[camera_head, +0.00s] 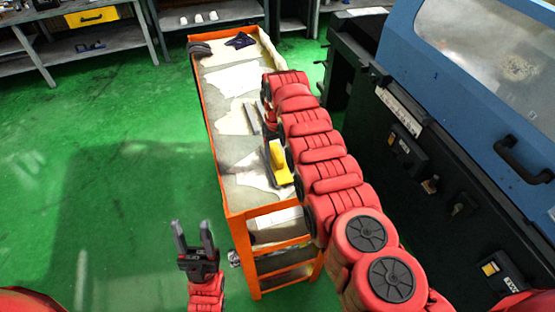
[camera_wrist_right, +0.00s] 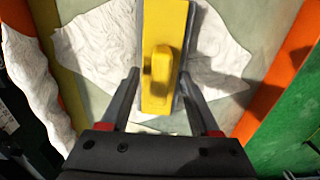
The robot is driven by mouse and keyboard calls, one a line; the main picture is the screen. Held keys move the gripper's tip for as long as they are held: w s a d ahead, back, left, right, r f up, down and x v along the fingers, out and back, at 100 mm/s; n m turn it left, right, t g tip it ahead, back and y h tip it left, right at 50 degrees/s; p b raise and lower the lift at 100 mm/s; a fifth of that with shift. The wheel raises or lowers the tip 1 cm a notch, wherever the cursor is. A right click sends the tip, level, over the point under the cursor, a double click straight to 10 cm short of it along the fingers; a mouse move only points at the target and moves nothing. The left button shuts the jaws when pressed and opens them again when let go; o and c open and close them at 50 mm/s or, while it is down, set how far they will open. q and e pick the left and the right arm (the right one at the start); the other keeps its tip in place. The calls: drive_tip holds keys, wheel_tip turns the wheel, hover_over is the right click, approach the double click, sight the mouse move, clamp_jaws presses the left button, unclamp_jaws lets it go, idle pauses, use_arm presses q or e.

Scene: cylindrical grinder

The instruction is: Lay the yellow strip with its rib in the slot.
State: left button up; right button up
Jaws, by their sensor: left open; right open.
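The yellow strip (camera_wrist_right: 178,20) lies lengthwise over a grey piece whose edges show along its sides in the right wrist view. A raised yellow block stands on its top. In the head view the strip (camera_head: 279,158) is on the orange cart, partly hidden by my right arm. My right gripper (camera_wrist_right: 160,77) is open, with one finger on each side of the strip; I cannot tell whether they touch it. The rib and slot cannot be made out. My left gripper (camera_head: 194,236) is open and empty, left of the cart's near end.
The orange cart (camera_head: 206,118) has a raised rim and white cloths (camera_head: 236,80) on top. A grey bar (camera_head: 252,118) lies near the strip. The blue and black machine (camera_head: 430,120) stands close on the right. Green floor is free on the left.

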drive_tip(key=c, duration=1)
drive_tip(key=shift+r, duration=0.15)
